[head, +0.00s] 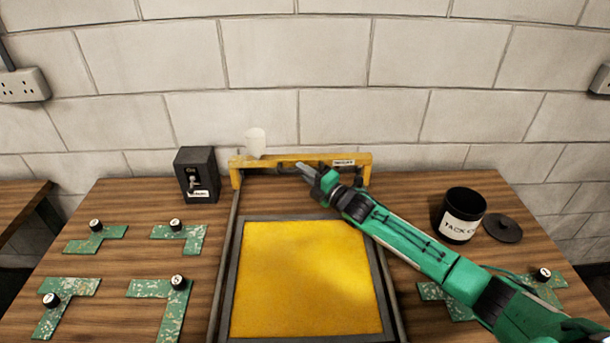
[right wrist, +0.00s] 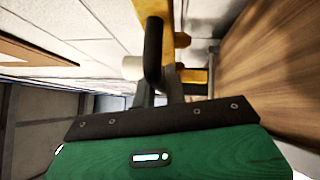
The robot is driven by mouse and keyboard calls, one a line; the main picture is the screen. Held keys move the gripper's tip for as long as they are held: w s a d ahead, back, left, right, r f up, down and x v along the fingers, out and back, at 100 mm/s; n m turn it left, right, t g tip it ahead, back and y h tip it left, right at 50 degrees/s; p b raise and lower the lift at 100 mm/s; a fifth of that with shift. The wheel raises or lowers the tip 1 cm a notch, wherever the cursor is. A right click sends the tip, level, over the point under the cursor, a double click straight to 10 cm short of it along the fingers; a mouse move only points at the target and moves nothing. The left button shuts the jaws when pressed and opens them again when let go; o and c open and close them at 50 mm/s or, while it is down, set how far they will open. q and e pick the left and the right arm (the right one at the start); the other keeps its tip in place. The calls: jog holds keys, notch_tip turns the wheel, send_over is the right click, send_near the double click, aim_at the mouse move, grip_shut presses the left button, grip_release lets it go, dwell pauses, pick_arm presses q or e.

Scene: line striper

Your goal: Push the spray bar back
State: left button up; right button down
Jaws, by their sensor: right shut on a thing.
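The yellow spray bar (head: 350,160) spans the two dark rails at the far end of the table, close to the wall. A white cup (head: 255,142) stands on its left part. My right gripper (head: 304,171) reaches in from the right and is shut at the bar's dark handle, at the bar's middle front. In the right wrist view, the black handle (right wrist: 153,50) stands at the grey fingers (right wrist: 160,92), with the yellow bar (right wrist: 182,40) and white cup (right wrist: 132,68) beyond. The fingers partly hide the grip. My left gripper is not in view.
A dark-framed yellow panel (head: 310,280) lies between the rails. A black switch box (head: 197,175) stands left of the bar. A black tin (head: 460,215) and its lid (head: 502,228) are at right. Several green stencils with black knobs (head: 180,235) lie on both sides.

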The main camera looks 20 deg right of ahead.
jog(key=c, duration=1.7)
grip_release()
jog(key=shift+w+d+r, duration=0.1)
jog(key=shift+d+r, duration=0.05)
jog(key=shift+o, duration=1.2)
jog(key=shift+w+f, duration=0.2)
jog(key=shift+s, duration=0.1)
jog(key=shift+s+d+f, duration=0.15)
jog(key=shift+s+d, duration=0.05)
jog(key=shift+s, duration=0.25)
jog(key=b+v, duration=0.3)
jog(key=v, duration=0.9)
jog(key=shift+s+d+b, duration=0.2)
jog(key=shift+s+b, duration=0.1)
jog(key=shift+b, duration=0.05)
